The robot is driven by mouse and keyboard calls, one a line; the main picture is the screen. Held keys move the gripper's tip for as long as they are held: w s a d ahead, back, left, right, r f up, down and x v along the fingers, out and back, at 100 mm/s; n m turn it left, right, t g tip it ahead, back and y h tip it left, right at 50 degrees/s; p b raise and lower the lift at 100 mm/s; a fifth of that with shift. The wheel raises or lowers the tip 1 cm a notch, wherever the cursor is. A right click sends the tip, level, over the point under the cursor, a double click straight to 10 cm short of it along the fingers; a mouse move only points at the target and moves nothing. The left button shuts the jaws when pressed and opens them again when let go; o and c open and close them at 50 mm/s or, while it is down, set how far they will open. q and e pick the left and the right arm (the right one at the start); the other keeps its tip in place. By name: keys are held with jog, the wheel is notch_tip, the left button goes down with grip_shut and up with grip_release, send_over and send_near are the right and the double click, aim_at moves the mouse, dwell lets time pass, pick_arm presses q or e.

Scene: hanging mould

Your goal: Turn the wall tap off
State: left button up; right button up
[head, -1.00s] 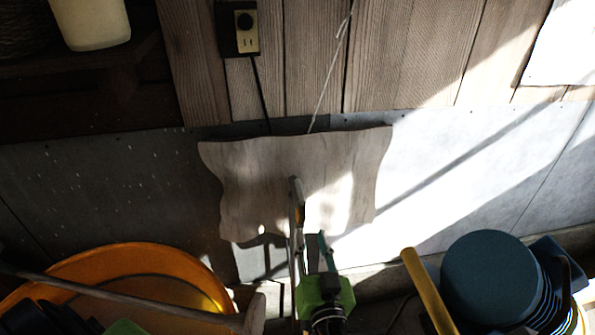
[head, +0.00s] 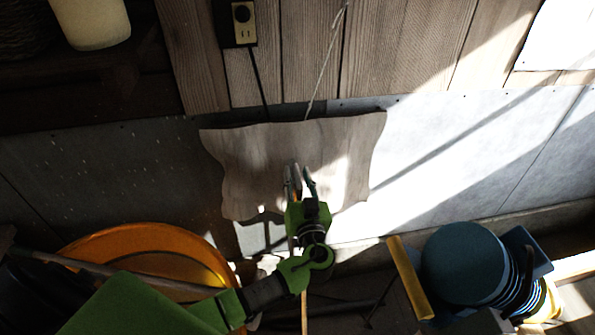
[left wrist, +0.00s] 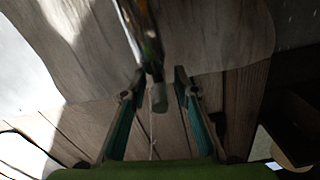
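A pale wooden board (head: 260,160) with wavy edges stands against the lower wall. A slim metal tap or pipe piece (head: 295,174) shows in front of the board, partly hidden by my left gripper (head: 299,176). In the left wrist view, a dark metal rod with a blunt rounded end (left wrist: 158,97) comes down between the fingertips of my left gripper (left wrist: 157,78). The two fingers are apart, one on each side of the rod end. The gaps are small, and I cannot tell whether either finger touches it. The tap's handle is not clearly made out. My right gripper is not in view.
An orange tub (head: 150,243) stands at the lower left, with a long pole across it. A blue round-topped object (head: 463,263) and a yellow bar (head: 409,277) are at the lower right. A socket box (head: 239,24) with a hanging cable is above the board.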

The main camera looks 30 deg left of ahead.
pick_arm(q)
jog(key=shift+w+a, duration=0.15)
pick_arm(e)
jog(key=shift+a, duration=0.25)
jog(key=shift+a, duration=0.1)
pick_arm(q)
grip_shut()
jog(key=shift+f, duration=0.1)
